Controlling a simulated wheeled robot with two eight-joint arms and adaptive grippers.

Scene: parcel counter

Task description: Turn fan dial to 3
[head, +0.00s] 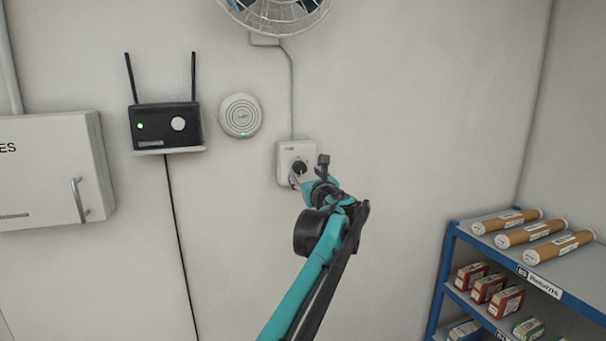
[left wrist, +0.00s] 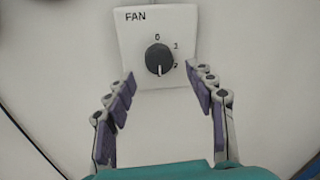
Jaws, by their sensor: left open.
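The fan control box (head: 285,152) is a white plate on the wall, with a round black dial (head: 299,167) on its front. In the left wrist view the box (left wrist: 130,45) reads FAN and the dial (left wrist: 159,57) shows a pale pointer line aimed downward. Marks show at its top, upper right and lower right; no clear 3 is visible. My left gripper (head: 301,180) is in front of the box's lower part. In the left wrist view its open fingers (left wrist: 159,76) stand apart, left and right below the dial, with nothing between them.
The wall fan (head: 275,15) hangs above, its cord running to the box. A router (head: 165,125), a round white device (head: 240,115) and a white cabinet (head: 50,170) are on the wall to the left. A blue-edged shelf (head: 460,237) with tubes and boxes stands at right.

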